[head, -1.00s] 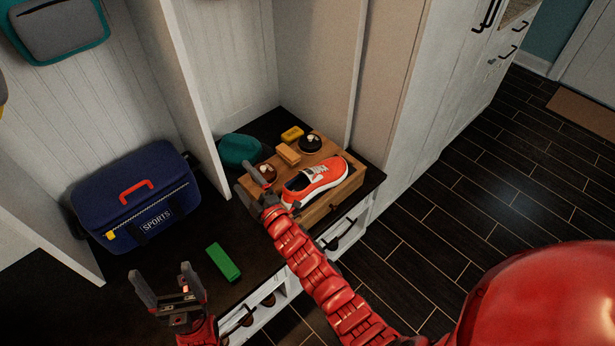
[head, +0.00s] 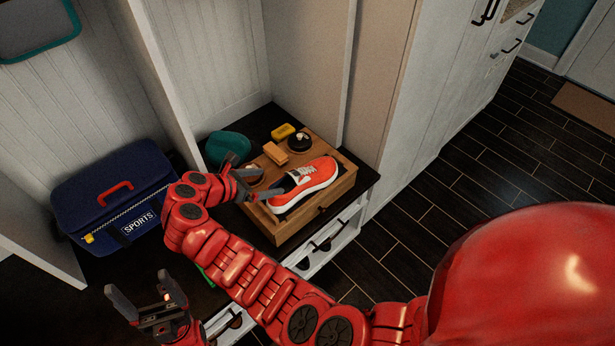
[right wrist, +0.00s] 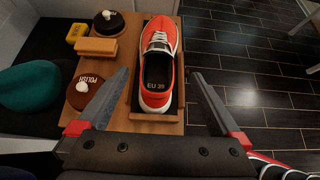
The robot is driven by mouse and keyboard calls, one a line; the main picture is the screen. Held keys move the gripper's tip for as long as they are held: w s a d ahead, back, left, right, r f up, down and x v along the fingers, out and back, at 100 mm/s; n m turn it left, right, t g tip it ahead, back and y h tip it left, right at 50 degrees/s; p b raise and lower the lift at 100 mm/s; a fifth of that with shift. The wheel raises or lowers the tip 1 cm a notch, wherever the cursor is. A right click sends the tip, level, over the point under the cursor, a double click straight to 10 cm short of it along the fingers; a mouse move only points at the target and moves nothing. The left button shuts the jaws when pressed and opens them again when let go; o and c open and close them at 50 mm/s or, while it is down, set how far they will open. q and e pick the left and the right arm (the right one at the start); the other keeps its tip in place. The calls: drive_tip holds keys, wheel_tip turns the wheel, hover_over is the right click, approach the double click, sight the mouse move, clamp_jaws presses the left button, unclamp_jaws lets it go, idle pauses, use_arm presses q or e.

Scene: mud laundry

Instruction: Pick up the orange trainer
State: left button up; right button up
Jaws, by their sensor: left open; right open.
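The orange trainer (head: 309,182), with white sole and laces, sits on a wooden shoe-care box (head: 284,229) on the dark bench. In the right wrist view the trainer (right wrist: 159,62) lies ahead, heel toward me, marked EU 39. My right gripper (head: 248,188) is at the heel end of the trainer in the head view. In the right wrist view its open fingers (right wrist: 158,95) are spread to either side of the heel, with nothing gripped. Whether they touch the shoe I cannot tell. My left gripper (head: 148,302) is open and empty at the lower left, away from the trainer.
Polish tins (right wrist: 84,90), a wooden brush (right wrist: 97,49) and a yellow block (right wrist: 77,33) lie beside the trainer. A teal item (head: 228,148) is left of the box. A blue sports bag (head: 115,194) stands further left. A white partition (head: 165,80) rises behind.

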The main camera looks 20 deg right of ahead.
sight(302, 175)
drive_tip(key=x, duration=1)
drive_tip(key=shift+f, duration=0.1)
drive_tip(key=shift+b+x, duration=0.6)
drive_tip(key=shift+x, duration=2.45)
drive_tip(key=shift+w+r, duration=0.1)
drive_tip(key=shift+r, duration=0.15)
drive_tip(key=c, duration=1.4)
